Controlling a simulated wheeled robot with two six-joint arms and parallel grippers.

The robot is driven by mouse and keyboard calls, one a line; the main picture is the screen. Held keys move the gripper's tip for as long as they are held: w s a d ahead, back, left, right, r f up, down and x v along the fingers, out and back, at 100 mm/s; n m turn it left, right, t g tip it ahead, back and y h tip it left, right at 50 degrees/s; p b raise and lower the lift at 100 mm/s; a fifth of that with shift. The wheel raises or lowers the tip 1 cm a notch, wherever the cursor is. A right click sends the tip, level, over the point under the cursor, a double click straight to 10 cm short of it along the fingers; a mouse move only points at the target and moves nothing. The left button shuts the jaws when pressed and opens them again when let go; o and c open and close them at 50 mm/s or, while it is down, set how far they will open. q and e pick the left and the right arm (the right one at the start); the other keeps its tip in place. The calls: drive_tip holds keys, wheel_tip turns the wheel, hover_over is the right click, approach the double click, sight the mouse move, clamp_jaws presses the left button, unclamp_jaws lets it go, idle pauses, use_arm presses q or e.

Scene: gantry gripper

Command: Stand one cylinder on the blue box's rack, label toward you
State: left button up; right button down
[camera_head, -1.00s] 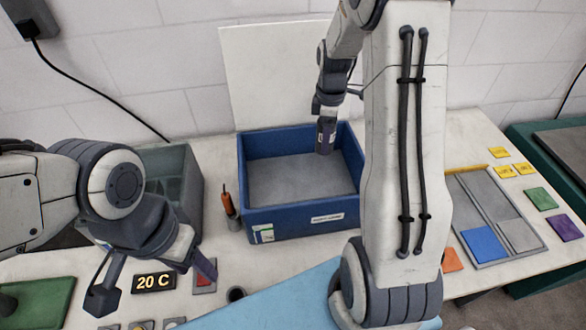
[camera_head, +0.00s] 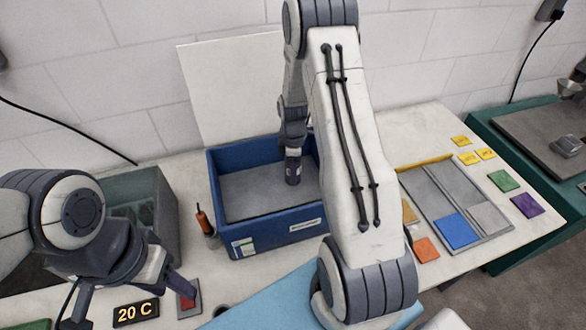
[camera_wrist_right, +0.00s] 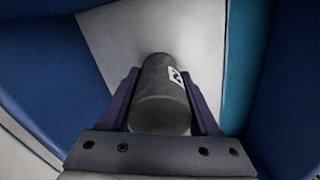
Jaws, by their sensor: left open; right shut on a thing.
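The blue box (camera_head: 265,221) stands open on the table, with a flat grey surface inside; I cannot make out a separate rack. My right gripper (camera_head: 293,168) reaches down over the right part of the box. In the right wrist view it is shut on a dark grey cylinder (camera_wrist_right: 160,98), held between two purple fingers. A small white label (camera_wrist_right: 175,76) with a dark mark shows on the cylinder's right side. I cannot tell whether the cylinder touches anything below. My left gripper (camera_head: 128,296) is open and empty over the front left of the table.
A grey crate (camera_head: 170,215) with compartments stands left of the box, and an orange-handled tool (camera_head: 204,221) between them. A "20 C" display (camera_head: 136,312) is at front left. A divided grey tray (camera_head: 425,205) and coloured tiles lie right. A white panel (camera_head: 235,90) stands behind.

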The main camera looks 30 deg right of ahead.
drive_tip(key=shift+f, duration=0.1)
drive_tip(key=shift+c, duration=0.6)
unclamp_jaws()
